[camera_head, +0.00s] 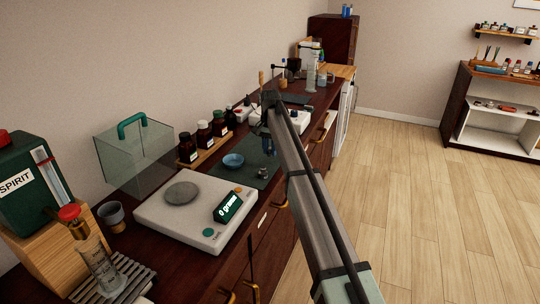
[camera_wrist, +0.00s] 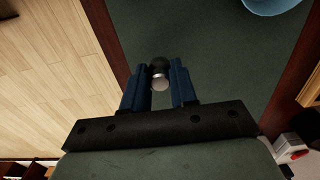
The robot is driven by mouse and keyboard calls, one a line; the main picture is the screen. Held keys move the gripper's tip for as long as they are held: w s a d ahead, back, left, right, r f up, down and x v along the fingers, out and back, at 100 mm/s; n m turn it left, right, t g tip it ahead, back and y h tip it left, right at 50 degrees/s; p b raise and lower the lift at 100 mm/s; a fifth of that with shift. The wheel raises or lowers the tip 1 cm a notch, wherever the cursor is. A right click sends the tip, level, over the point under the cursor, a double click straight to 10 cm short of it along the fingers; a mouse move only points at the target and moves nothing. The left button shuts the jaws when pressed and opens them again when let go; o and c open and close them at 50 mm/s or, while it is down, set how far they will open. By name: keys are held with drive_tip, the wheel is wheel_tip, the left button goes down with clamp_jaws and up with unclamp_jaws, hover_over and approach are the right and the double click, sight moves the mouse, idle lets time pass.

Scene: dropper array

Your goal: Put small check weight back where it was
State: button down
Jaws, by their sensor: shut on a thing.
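My gripper (camera_wrist: 160,84) is shut on the small check weight (camera_wrist: 160,76), a small metal cylinder with a dark knob, held between the blue fingertips in the wrist view. Behind it lies the dark green mat (camera_wrist: 215,60); the height of the weight above it is hard to tell. In the head view my gripper (camera_head: 267,146) is over the far right part of the mat (camera_head: 262,176), and I cannot make out the weight there. The balance (camera_head: 160,212) stands left of the mat with an empty round pan (camera_head: 182,193). Its display (camera_head: 228,207) reads 0 grams.
A blue bowl (camera_head: 233,161) sits on the mat, left of my gripper. Brown bottles (camera_head: 187,148) stand in a wooden rack behind it. A glass cover with a green handle (camera_head: 132,122) stands behind the balance. More glassware fills the far counter. The counter's front edge is close by.

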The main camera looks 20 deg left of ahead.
sight(270, 152)
drive_tip(key=shift+f, duration=1.4)
drive_tip(key=shift+f, duration=0.1)
drive_tip(key=c, duration=0.9)
unclamp_jaws()
wheel_tip(270, 152, up, 12)
drive_tip(key=shift+r, duration=0.15)
